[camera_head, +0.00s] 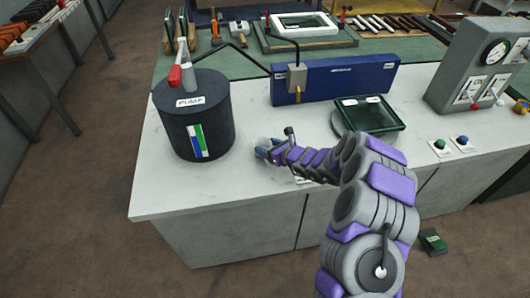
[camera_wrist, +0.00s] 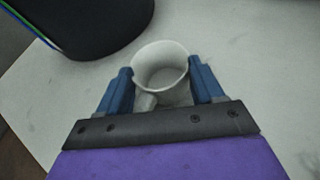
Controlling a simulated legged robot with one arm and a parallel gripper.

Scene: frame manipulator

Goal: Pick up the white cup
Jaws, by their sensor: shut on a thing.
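The white cup (camera_wrist: 161,75) is upright between the two blue fingers of my gripper (camera_wrist: 162,88) in the wrist view. The fingers press on its left and right sides, and its open rim faces the camera. Its handle points toward the gripper's palm. In the head view my gripper (camera_head: 266,151) is low over the front part of the white worktop, right of the pump, and the cup is mostly hidden there by the gripper. I cannot tell whether the cup touches the worktop.
A dark cylinder marked PUMP (camera_head: 194,117) stands left of my gripper. A blue panel (camera_head: 335,80) and a dark-screened device (camera_head: 372,114) stand behind and to the right. A grey gauge box (camera_head: 478,75) is at the far right. The worktop (camera_head: 163,197) is clear in front.

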